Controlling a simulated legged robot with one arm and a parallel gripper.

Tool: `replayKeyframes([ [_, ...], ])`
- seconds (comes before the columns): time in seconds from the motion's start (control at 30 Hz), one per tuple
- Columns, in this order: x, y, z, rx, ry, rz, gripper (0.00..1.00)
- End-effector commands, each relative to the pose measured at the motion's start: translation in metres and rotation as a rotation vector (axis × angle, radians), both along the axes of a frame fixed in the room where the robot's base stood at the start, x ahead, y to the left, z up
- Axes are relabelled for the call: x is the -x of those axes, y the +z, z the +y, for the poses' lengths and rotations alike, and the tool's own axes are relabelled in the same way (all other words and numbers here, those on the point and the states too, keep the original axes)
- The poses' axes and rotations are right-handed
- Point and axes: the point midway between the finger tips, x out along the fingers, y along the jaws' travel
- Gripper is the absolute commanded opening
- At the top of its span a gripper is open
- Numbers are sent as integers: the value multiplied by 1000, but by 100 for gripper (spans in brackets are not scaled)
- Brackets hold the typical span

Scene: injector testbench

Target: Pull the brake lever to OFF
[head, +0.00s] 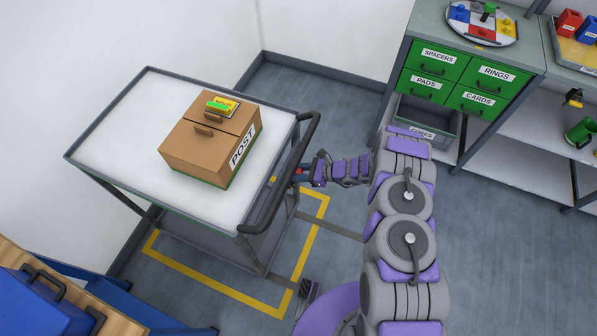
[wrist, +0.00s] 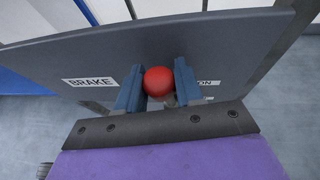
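The brake lever's red ball knob (wrist: 158,81) is between the two blue fingers of my gripper (wrist: 159,88) in the wrist view. The fingers sit against both sides of the knob, with no clear gap. Behind it is the dark cart panel with a white BRAKE label (wrist: 90,83) to the left. A label ending in "ON" (wrist: 207,83) is to the right, partly hidden by the right finger. The lever's shaft is mostly hidden behind the knob. In the head view my gripper (head: 303,172) is at the cart's handle end, with a bit of red showing there.
The grey cart (head: 110,130) carries a cardboard POST box (head: 200,150) with a yellow and green item on top. Its black handle (head: 285,180) is close to my gripper. Yellow floor tape (head: 220,288) surrounds the cart. Green drawers (head: 435,65) stand at the upper right.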

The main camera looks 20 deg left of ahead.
Motion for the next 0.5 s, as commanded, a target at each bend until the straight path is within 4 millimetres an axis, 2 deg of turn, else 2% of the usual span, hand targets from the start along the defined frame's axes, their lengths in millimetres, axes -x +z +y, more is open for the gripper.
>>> replayKeyframes([
  [0.03, -1, 0, 0, 0, -1, -1, 25],
  [0.3, -1, 0, 0, 0, -1, -2, 0],
  [0.5, -1, 1, 0, -1, -2, -2, 0],
])
